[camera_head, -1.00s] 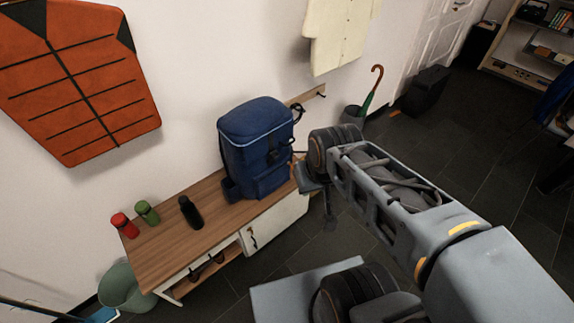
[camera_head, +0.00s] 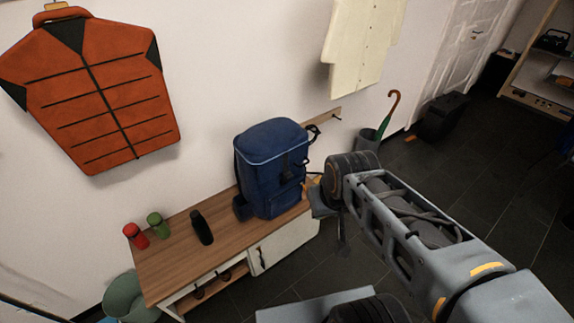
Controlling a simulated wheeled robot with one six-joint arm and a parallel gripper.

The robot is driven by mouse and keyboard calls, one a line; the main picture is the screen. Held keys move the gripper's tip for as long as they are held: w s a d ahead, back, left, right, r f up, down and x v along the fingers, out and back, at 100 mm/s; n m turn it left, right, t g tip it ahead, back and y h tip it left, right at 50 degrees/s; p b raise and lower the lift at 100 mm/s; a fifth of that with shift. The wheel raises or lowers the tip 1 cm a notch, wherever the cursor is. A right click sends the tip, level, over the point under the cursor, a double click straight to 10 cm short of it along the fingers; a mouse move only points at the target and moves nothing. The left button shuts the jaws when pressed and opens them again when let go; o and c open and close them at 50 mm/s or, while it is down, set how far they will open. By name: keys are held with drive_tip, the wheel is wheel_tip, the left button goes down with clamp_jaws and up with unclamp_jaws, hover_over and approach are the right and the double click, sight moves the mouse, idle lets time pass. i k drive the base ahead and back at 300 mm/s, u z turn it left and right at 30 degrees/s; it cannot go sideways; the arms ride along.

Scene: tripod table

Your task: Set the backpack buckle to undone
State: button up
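A blue backpack (camera_head: 270,170) stands upright on the right part of a wooden-topped bench (camera_head: 178,262). A dark strap with what looks like the buckle (camera_head: 286,166) runs down its front; it is too small to tell whether it is fastened. My arm reaches in from the lower right.
A black bottle (camera_head: 201,227), a green bottle (camera_head: 158,226) and a red bottle (camera_head: 136,236) stand on the bench's left part. An umbrella stand (camera_head: 368,139) is behind on the right. Dark floor (camera_head: 440,180) is open there.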

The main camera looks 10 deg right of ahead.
sight(287, 175)
drive_tip(key=k, duration=0.5)
drive_tip(key=u, duration=1.3)
drive_tip(key=i, duration=0.65)
drive_tip(key=z, duration=1.35)
